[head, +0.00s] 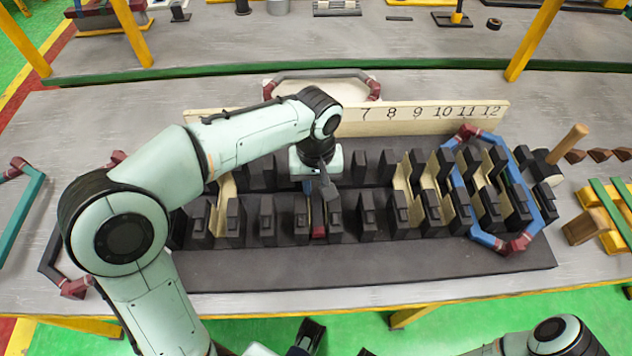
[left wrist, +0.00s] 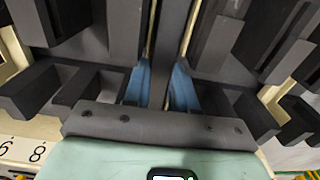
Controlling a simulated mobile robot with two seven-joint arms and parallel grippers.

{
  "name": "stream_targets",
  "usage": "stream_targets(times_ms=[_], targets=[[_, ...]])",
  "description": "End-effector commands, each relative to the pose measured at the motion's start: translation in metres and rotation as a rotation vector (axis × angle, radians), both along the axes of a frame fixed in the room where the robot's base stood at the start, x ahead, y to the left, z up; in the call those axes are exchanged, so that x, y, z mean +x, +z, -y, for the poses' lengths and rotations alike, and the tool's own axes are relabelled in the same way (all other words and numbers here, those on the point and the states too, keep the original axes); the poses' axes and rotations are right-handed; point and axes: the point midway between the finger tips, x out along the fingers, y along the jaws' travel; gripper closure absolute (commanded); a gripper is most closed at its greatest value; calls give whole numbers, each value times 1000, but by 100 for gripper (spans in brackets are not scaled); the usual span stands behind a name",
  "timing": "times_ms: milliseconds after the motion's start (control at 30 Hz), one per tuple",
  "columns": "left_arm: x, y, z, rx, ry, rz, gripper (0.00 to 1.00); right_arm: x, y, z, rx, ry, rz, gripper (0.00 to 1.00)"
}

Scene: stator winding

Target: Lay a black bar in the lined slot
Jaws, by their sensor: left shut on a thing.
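My left gripper (head: 324,190) points down over the middle of the dark slotted block (head: 370,275), shut on a narrow black bar. In the left wrist view the bar (left wrist: 171,45) runs lengthwise between two thin cream strips (left wrist: 191,30), with blue pieces (left wrist: 181,88) on either side near my gripper. The bar is mostly hidden in the head view by my gripper and the dark teeth. I cannot tell how deep it sits in the slot. Other cream liners (head: 225,190) show in slots at the left and right. Only dark parts near the bottom edge may be my right gripper.
A numbered cream board (head: 430,113) stands behind the block. A blue and red coil (head: 548,205) sits around the teeth at the right. The block's front strip is clear.

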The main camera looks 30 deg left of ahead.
Motion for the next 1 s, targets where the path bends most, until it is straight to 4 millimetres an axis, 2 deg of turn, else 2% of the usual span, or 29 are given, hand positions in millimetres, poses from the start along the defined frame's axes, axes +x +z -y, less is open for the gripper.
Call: stream_targets(times_ms=[400,1000], targets=[[0,-12,0,0,0,0,100,2,-7,0,-2,-2,10,57],[0,-13,0,1,0,1,100,3,-7,0,-1,-3,12,57]])
